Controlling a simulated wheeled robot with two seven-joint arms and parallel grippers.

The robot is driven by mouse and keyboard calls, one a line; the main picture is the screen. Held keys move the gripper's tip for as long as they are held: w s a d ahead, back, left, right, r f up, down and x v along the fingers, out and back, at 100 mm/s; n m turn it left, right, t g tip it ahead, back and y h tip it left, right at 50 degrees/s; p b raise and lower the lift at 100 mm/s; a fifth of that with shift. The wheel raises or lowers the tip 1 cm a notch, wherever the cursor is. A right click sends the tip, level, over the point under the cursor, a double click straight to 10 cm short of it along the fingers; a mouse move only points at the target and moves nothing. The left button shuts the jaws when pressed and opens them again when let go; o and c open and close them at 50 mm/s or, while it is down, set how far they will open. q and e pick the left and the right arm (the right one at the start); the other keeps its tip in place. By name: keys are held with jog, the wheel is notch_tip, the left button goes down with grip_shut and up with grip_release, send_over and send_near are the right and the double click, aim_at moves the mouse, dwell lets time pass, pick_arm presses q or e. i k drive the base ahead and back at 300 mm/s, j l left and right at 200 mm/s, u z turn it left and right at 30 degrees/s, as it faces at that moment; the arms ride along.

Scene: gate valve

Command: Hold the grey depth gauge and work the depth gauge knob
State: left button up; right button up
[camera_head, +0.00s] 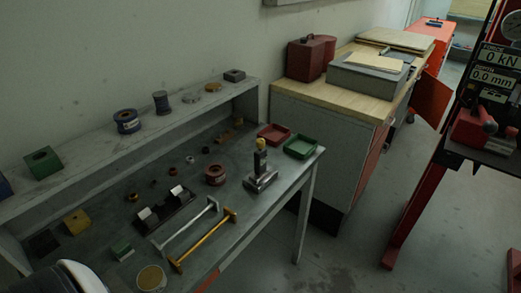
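A grey upright device with a wide foot, a dark post and a yellow knob on top (262,167) stands near the right end of the grey workbench (236,196). It looks like the grey depth gauge with its knob, though it is small in the picture. Nothing touches it. A grey bar with a crosspiece (186,224) and a similar yellow bar (203,241) lie side by side to its left, near the front edge. Neither of my grippers shows. Only a rounded white and black part, probably of my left arm, shows at the bottom left.
A red tray (273,134) and a green tray (300,147) sit behind the device. A red ring-shaped part (215,174) lies left of it. Spools and blocks line the back shelf (100,137). A wooden-topped cabinet (325,107) and a red press frame (417,190) stand right.

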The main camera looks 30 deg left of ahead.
aim_at(259, 142)
jog(key=i+u, duration=0.1)
jog(key=u, duration=0.35)
jog(key=i+l+u, duration=0.1)
jog(key=u, duration=0.35)
jog(key=i+l+u, duration=0.1)
jog(key=u, duration=0.35)
jog(key=l+u, duration=0.15)
jog(key=u, duration=0.3)
jog(key=i, duration=0.05)
